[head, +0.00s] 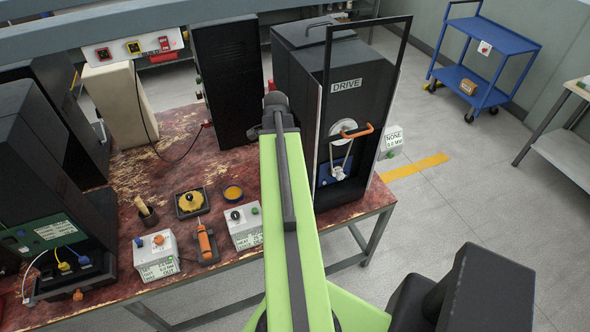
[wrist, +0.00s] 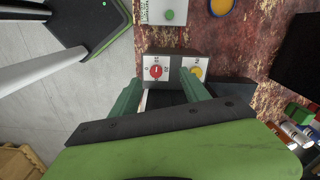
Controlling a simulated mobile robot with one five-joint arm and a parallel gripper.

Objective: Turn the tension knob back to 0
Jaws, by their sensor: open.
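In the wrist view, a dark box carries two pale dial plates, one with a red knob (wrist: 155,71) and one with a yellow knob (wrist: 196,71). The dial marks are too small to read, so I cannot tell which is the tension knob or its setting. My gripper (wrist: 160,79) is open, with its two green fingers pointing at the box. I cannot tell whether either finger touches anything. The head view shows neither knob clearly; my green arm covers the middle.
The worn red bench (head: 160,165) holds a white button box (head: 243,226), a yellow disc (head: 233,192), an orange-handled tool (head: 206,243) and dark machine housings. The DRIVE cabinet (head: 345,85) with its open frame stands close right of my arm.

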